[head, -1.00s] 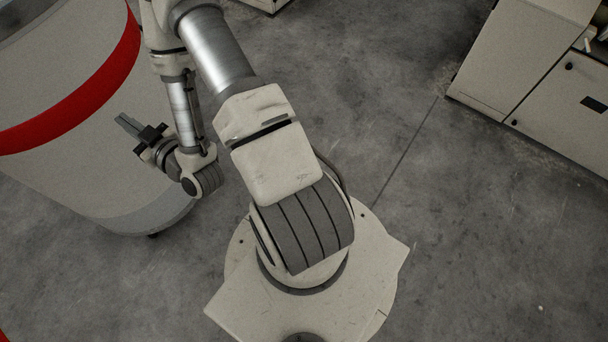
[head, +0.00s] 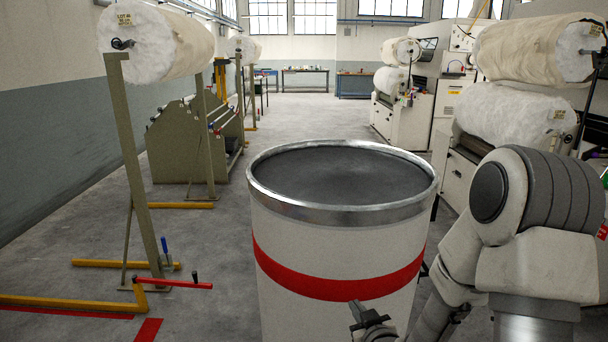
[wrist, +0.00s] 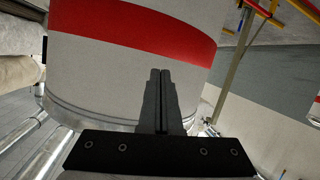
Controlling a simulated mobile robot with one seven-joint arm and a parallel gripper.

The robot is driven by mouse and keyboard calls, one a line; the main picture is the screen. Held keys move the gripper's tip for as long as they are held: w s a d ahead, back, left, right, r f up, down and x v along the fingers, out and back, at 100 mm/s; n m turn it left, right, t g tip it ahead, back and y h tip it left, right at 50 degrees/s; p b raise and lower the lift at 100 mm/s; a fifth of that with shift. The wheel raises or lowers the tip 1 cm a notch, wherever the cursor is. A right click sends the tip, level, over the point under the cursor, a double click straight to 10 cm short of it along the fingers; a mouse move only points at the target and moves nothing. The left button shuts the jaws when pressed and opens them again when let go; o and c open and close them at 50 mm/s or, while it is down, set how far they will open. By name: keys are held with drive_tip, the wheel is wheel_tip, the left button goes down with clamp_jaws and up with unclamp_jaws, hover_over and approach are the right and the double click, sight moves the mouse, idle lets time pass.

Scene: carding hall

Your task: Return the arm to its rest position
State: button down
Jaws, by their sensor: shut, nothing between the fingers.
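My gripper (wrist: 160,100) is shut and empty in the wrist view, its two dark fingers side by side in front of a large white can with a red band. In the head view my gripper (head: 358,312) shows small at the lower middle, in front of the can's near wall. My arm is folded at the lower right of the head view, beside the can. I cannot tell how wide the gap between fingertips and can is.
The open can (head: 343,210) with a metal rim stands close in front. A stand with a white lap roll (head: 160,45) is at the left, with yellow floor bars (head: 75,302). Machines with rolls (head: 530,55) stand right. The aisle (head: 300,115) behind is clear.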

drive_tip(key=s+d+r+m+g+h+p, duration=0.1)
drive_tip(key=s+r+g+p, duration=0.2)
drive_tip(key=s+r, duration=0.6)
drive_tip(key=s+d+r+m+g+h+p, duration=0.1)
drive_tip(key=s+r+g+h+p, duration=0.15)
drive_tip(key=s+r, duration=0.65)
drive_tip(key=s+r+m+g+y+p, duration=0.1)
drive_tip(key=s+r+g, duration=0.2)
drive_tip(key=s+r, duration=0.4)
drive_tip(key=shift+s+m, duration=0.2)
drive_tip(key=shift+m, duration=0.2)
drive_tip(key=shift+y, duration=0.25)
